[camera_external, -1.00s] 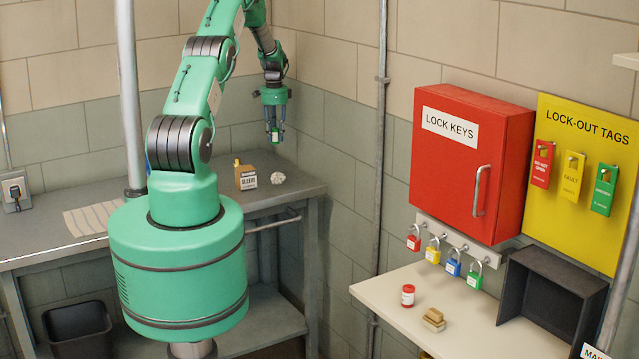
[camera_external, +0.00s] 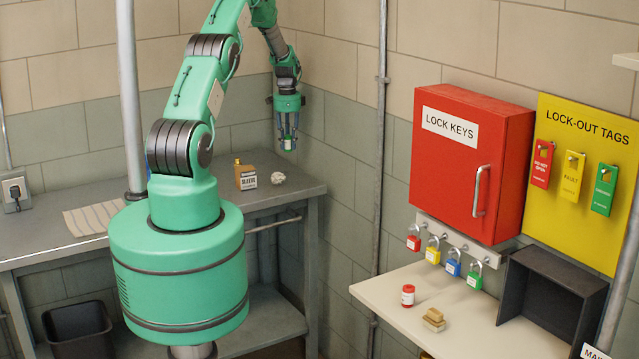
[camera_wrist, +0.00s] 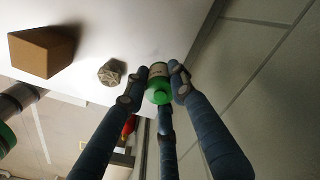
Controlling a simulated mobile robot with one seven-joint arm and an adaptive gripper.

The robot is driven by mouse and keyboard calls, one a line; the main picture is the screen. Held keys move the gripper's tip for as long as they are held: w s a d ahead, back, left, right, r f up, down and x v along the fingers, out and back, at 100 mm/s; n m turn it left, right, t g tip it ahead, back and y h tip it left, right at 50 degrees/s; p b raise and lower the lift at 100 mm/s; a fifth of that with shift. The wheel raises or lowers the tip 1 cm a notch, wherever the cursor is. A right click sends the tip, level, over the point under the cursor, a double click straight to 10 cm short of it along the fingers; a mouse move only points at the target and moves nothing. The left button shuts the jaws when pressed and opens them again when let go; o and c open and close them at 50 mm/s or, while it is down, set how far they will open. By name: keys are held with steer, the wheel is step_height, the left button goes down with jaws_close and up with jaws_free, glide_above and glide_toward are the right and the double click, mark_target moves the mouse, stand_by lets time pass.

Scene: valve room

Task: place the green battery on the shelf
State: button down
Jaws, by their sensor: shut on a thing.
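My gripper (camera_external: 288,140) is shut on the green battery (camera_wrist: 158,92) and holds it in the air near the wall corner. In the wrist view, the fingers of my gripper (camera_wrist: 158,78) close around the battery, which has a green end and a pale label. In the external view, only a small part of the battery (camera_external: 288,145) shows between the fingertips. A cream shelf (camera_external: 395,285) is on the right wall below the red cabinet, well to the right of my gripper.
A vertical pipe (camera_external: 381,150) runs between gripper and shelf. A box (camera_external: 245,177) and crumpled ball (camera_external: 278,178) sit on the grey bench.

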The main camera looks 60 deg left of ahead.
steer(key=d+f+m+b, duration=0.2)
steer(key=d+f+m, duration=0.15)
steer(key=d, duration=1.85)
steer(key=d+f+m+b, duration=0.2)
steer(key=d+f+m, duration=0.15)
steer(key=d, duration=1.95)
steer(key=s+d+f+m+b, duration=0.2)
steer(key=s+d+m, duration=0.6)
steer(key=s+d, duration=1.9)
step_height(320, 180, down, 2)
steer(key=shift+f+m, duration=0.1)
steer(key=shift+m, duration=0.2)
steer(key=b, duration=0.1)
glide_above(389, 292)
steer(key=shift+d+f, duration=0.1)
steer(key=shift+f, duration=0.65)
steer(key=shift+f+b, duration=0.4)
steer(key=shift+f, duration=1.35)
